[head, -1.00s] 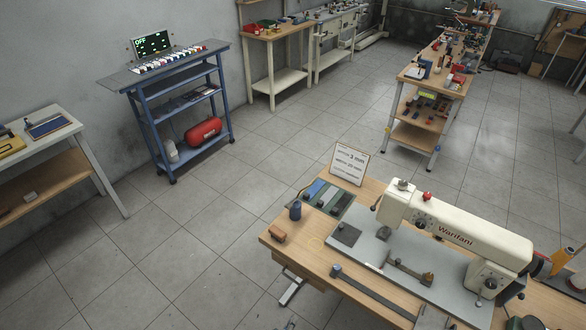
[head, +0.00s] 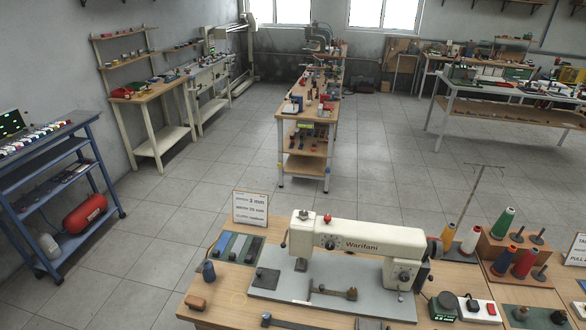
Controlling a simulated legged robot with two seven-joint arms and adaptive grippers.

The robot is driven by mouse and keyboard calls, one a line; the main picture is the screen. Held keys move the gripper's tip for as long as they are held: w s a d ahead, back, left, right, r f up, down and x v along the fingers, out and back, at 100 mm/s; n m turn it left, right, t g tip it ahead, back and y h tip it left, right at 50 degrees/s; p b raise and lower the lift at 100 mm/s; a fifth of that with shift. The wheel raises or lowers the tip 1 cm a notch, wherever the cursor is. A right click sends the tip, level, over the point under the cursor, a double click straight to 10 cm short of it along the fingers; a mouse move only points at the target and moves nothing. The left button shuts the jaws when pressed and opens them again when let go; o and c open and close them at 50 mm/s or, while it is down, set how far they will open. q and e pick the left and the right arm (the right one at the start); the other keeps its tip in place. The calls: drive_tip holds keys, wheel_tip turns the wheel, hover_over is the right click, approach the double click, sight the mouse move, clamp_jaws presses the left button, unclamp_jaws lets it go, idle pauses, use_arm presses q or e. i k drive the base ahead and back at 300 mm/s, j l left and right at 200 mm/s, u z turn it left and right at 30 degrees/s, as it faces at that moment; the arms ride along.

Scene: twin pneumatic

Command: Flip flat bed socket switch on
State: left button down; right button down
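The cream flat bed sewing machine, marked Warifani (head: 360,240), stands on a grey plate (head: 270,290) on the wooden table in front of me. To the right of its base is a light socket box (head: 479,309) with a dark plug-like part and a small red part, likely the switch (head: 491,308). I cannot tell the switch's position at this size. Neither of my grippers is in view.
A dark round device with a green display (head: 444,304) sits left of the socket box. Thread cones (head: 504,223) stand on a wooden rack behind it. A sign (head: 250,208) stands at the table's back left. Open tiled floor (head: 390,160) lies beyond.

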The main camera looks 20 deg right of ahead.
sight(491, 309)
drive_tip(key=z, duration=2.5)
